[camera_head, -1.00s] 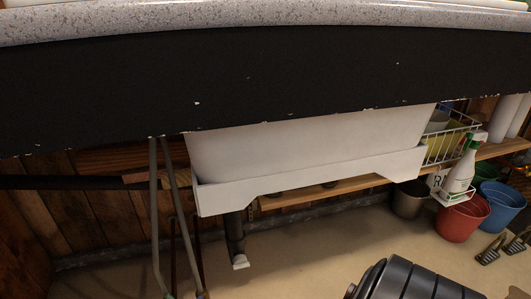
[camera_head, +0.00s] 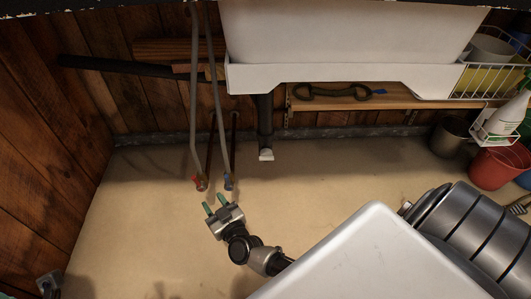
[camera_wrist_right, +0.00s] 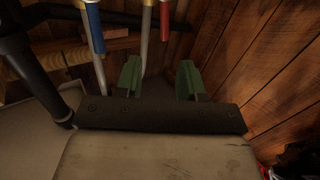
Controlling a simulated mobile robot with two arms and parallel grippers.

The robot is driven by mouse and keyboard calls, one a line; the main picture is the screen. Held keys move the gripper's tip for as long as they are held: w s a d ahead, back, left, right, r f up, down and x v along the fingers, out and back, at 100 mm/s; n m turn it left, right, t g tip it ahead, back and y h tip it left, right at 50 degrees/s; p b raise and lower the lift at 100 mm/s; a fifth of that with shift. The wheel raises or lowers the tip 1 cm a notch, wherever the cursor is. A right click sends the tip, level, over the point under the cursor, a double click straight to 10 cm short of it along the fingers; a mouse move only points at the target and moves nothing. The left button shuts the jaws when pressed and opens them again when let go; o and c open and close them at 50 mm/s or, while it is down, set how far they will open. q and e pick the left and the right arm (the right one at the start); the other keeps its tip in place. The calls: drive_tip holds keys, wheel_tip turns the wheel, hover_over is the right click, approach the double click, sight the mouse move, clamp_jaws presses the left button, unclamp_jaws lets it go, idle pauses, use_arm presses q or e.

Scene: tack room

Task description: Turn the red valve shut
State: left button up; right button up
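The red valve (camera_head: 200,183) is a small red handle at the lower end of the left grey pipe under the sink. In the right wrist view its red handle (camera_wrist_right: 164,20) shows at the top, above the gap between my fingers. A blue valve (camera_head: 228,181) is on the pipe to its right; its blue handle (camera_wrist_right: 93,28) shows left of my fingers. My right gripper (camera_head: 214,203) has green fingertips, spread apart with nothing between them. It is just short of the red valve and apparently not touching it.
The white sink (camera_head: 340,75) is above, with a black drain pipe (camera_head: 265,125) right of the valves. A wooden shelf (camera_head: 340,103) runs behind. Red bucket (camera_head: 497,165) and metal bucket (camera_head: 450,136) stand at right. Wooden wall (camera_head: 50,130) is at left; floor around the gripper is clear.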

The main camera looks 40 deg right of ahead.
drive_tip(key=s+d+r+n+g+y+p, duration=0.1)
drive_tip(key=s+g+p, duration=0.3)
drive_tip(key=s+p, duration=0.5)
drive_tip(key=s+d+r+n+g+y+p, duration=0.1)
drive_tip(key=s+g+p, duration=0.4)
drive_tip(key=p, duration=1.3)
drive_tip(key=s, duration=0.4)
drive_tip(key=shift+r, duration=0.4)
drive_tip(key=shift+d, duration=0.1)
drive_tip(key=shift+c, duration=0.2)
